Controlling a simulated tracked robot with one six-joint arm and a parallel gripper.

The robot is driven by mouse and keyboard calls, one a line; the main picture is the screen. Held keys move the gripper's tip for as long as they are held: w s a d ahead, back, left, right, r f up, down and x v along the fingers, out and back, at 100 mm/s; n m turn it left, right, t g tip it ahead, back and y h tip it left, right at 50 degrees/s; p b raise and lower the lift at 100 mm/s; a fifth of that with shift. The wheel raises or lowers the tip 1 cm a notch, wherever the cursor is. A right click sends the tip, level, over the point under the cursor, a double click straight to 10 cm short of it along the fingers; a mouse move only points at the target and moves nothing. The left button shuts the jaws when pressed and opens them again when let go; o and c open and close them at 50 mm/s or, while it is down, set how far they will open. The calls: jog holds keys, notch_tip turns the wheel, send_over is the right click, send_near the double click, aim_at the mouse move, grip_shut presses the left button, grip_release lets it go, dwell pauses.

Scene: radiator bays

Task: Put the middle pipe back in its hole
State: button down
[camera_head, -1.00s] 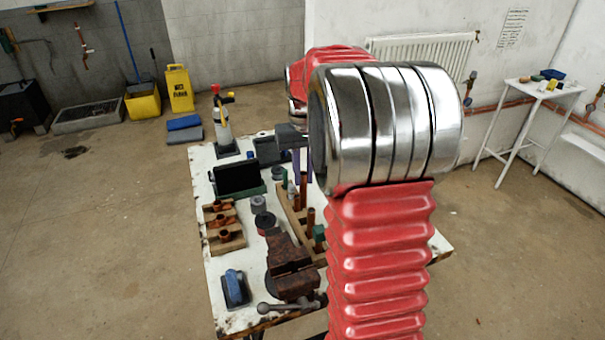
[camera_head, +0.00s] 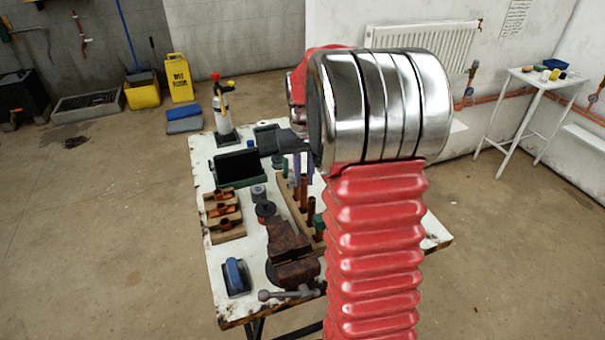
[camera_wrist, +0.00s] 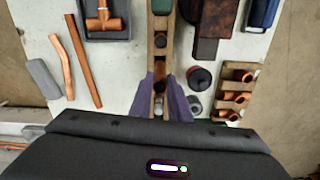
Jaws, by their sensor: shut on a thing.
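The wooden pipe rack (camera_head: 292,206) stands on the workbench, and its row of holes runs up the middle of the wrist view (camera_wrist: 151,48). Upright copper pipes stand along it, one of them (camera_head: 311,211) near the front. My gripper (camera_wrist: 160,86) has purple fingers, which reach down over the rack. They are shut on a copper pipe (camera_wrist: 158,88), which also shows below the fingers in the head view (camera_head: 303,190). The pipe looks upright over the rack's line. Its lower end is hidden, so I cannot tell whether it is in a hole. My arm hides part of the bench.
A rusty vise (camera_head: 290,250) stands at the bench's front, close to the rack. A wooden block with copper fittings (camera_head: 224,215), a dark green-edged box (camera_head: 237,168) and a blue-topped tool (camera_head: 235,276) lie left. Two loose copper pipes (camera_wrist: 83,62) lie left of the rack in the wrist view.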

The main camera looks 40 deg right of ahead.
jog(key=shift+f, duration=0.1)
jog(key=shift+s+f, duration=0.1)
jog(key=shift+f, duration=0.15)
dwell(0.4)
jog(key=shift+f, duration=0.55)
jog(key=shift+f, duration=0.1)
jog(key=shift+f, duration=1.3)
jog(key=shift+f, duration=0.15)
jog(key=shift+f, duration=0.3)
